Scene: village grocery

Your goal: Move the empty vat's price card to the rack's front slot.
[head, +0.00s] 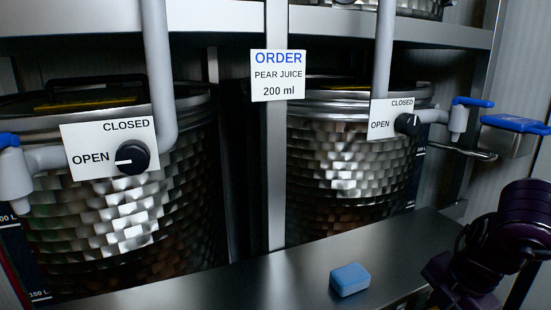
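Two steel vats with dimpled walls stand on the rack: a left vat (130,220) and a right vat (345,185). I cannot tell which is empty, as no juice level can be read. No price card or front slot can be made out. A white order card (278,75) reading "ORDER PEAR JUICE 200 ml" is on the middle post. The left vat's valve plate (88,142) and the right vat's valve plate (380,110) read OPEN and CLOSED. The left knob's white mark points toward OPEN. Neither gripper shows; only part of my dark right arm is at the right.
A blue block (349,279), like a sponge, lies on the steel ledge (230,285) in front of the vats. Grey pipes run down before both vats. The ledge left of the block is clear.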

